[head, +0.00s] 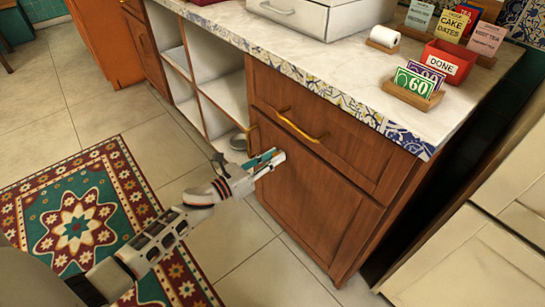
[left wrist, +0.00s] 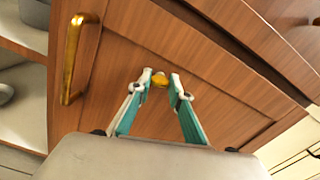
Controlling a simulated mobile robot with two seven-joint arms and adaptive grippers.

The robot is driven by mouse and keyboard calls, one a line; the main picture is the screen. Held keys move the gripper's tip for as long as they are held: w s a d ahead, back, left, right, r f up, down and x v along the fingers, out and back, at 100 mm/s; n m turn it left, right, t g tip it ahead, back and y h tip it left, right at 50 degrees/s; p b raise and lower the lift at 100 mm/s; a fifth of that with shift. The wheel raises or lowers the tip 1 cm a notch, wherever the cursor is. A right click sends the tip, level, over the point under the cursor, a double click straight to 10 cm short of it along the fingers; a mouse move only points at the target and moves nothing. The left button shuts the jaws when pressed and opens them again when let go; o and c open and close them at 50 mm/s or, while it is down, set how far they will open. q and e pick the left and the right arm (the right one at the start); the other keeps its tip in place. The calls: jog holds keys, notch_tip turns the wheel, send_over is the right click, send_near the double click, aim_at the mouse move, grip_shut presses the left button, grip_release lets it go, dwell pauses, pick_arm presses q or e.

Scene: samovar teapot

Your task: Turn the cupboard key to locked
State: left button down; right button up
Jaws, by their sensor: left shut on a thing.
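The brown wooden cupboard door (head: 315,200) is closed below a drawer. My left gripper (head: 278,157) reaches the upper left part of this door in the head view. In the left wrist view, my left gripper (left wrist: 160,84) has its two fingertips on either side of the small golden key (left wrist: 159,79) at the door face, and is shut on it. Only a small rounded part of the key shows, so I cannot tell which way it is turned. In the head view the key is hidden by the fingers. My right gripper is in neither view.
A brass door handle (left wrist: 80,58) stands beside the key, to its left. A brass drawer handle (head: 299,130) is above. Open white shelves (head: 226,98) lie left of the door. A marble counter (head: 310,45) overhangs the cupboard. A patterned rug (head: 80,222) covers the floor.

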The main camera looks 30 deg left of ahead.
pick_arm(q)
jog(key=shift+n+p, duration=1.6)
jog(key=shift+n, duration=5.7)
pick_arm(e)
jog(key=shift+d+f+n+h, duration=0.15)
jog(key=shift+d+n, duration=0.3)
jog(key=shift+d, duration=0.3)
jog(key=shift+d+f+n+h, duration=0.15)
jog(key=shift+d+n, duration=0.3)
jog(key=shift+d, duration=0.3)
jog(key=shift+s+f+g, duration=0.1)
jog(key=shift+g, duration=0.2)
pick_arm(q)
jog(key=c, duration=1.8)
grip_release()
jog(key=v, duration=1.2)
